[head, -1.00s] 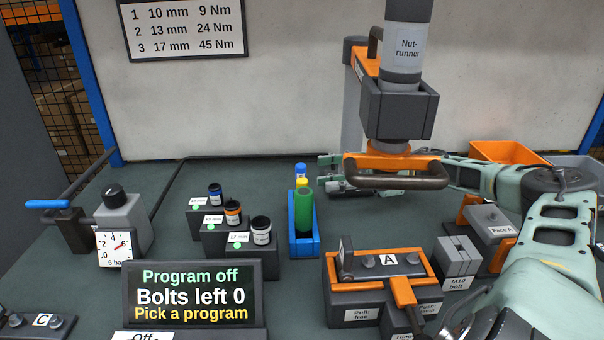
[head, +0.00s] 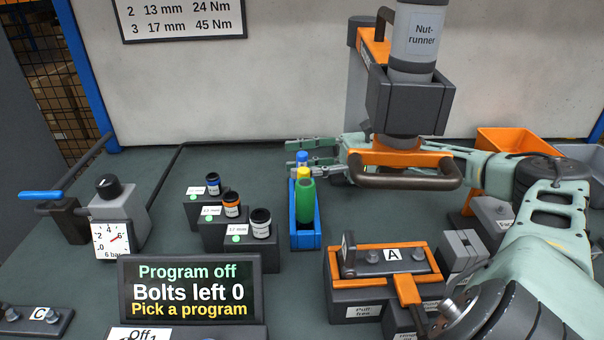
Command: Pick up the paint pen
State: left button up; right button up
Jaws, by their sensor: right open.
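A blue holder (head: 305,240) stands mid-bench with pens upright in it: a green one (head: 305,205) in front, one with a yellow top (head: 303,173) behind it, and one with a blue top (head: 301,157) at the back. Which one is the paint pen I cannot tell for certain. My right gripper (head: 310,160) is open and empty, reaching in from the right with its fingers pointing left, level in the picture with the blue and yellow tops. Whether it touches them I cannot tell. The nutrunner handle hides part of its wrist. My left gripper is out of view.
The nutrunner (head: 408,80) hangs in front of my right wrist, its handle (head: 405,182) close by. Left of the holder stand several sockets (head: 231,205) on stepped blocks. Fixture A (head: 385,275) is in front right, a program display (head: 190,290) front left. An orange bin (head: 512,140) is behind.

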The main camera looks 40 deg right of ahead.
aim_at(302, 153)
jog(key=shift+c, duration=0.3)
grip_shut()
jog(key=shift+r, duration=0.1)
jog(key=shift+r, duration=0.6)
notch_tip(302, 153, up, 3)
jog(key=shift+f, duration=0.15)
jog(key=s+d+r, duration=0.4)
jog(key=s+r, duration=0.3)
jog(key=s, duration=0.4)
